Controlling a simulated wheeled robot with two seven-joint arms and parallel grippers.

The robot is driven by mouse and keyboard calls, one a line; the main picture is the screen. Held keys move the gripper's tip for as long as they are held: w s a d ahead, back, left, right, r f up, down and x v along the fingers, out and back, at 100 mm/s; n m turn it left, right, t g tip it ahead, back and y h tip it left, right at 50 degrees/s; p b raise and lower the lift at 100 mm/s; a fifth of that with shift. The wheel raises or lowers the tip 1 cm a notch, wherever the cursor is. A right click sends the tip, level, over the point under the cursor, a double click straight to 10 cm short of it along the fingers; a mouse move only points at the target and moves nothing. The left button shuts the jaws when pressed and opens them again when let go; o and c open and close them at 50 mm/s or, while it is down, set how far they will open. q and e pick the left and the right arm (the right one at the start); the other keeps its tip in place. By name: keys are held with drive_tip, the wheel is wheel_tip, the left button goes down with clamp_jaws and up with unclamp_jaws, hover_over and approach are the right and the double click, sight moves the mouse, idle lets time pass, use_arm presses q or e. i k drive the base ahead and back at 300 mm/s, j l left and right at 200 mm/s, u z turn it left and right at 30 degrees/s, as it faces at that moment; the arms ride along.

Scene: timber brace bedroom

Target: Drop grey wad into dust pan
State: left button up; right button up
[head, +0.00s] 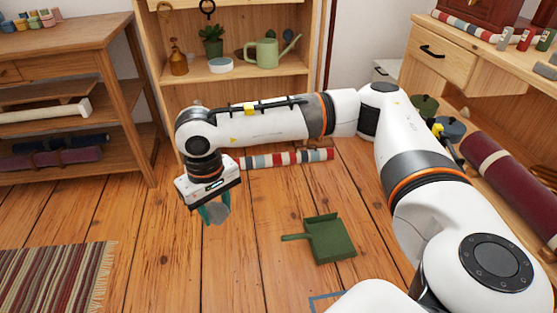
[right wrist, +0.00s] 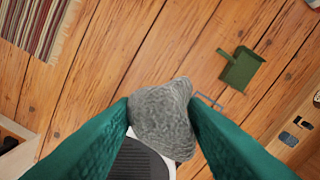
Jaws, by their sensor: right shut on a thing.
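The green dust pan (head: 330,242) lies on the wooden floor in front of me, its handle pointing left. It also shows in the right wrist view (right wrist: 240,70), toward the upper right. My right gripper (head: 214,212) is above the floor, to the left of the dust pan. Its teal fingers are shut on the grey wad (right wrist: 163,119), which shows between the fingertips in the right wrist view. In the head view the wad is a small grey patch (head: 217,212) between the fingers. My left gripper is not in view.
A striped rug (head: 55,275) lies at the left. A rolled striped textile (head: 290,158) lies on the floor before the shelf unit (head: 240,78). A wooden workbench (head: 80,60) stands left, and a desk (head: 447,67) right. The floor around the dust pan is mostly clear.

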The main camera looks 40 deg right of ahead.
sight(332, 239)
drive_tip(key=i+j, duration=0.2)
drive_tip(key=i, duration=0.2)
drive_tip(key=i+j+z, duration=0.15)
drive_tip(key=i, duration=0.25)
drive_tip(key=i+z, duration=0.2)
drive_tip(key=z, duration=0.25)
drive_tip(key=i+z, duration=0.2)
drive_tip(key=z, duration=0.25)
drive_tip(key=i+j+z, duration=0.1)
drive_tip(key=z, duration=0.3)
drive_tip(key=i+j+z, duration=0.2)
drive_tip(key=z, duration=0.25)
drive_tip(key=i+j+z, duration=0.1)
drive_tip(key=i+z, duration=0.15)
drive_tip(key=z, duration=0.2)
drive_tip(key=i+j+z, duration=0.15)
drive_tip(key=z, duration=0.35)
drive_tip(key=i+j+z, duration=0.45)
drive_tip(key=k+l, duration=0.1)
drive_tip(key=l, duration=0.05)
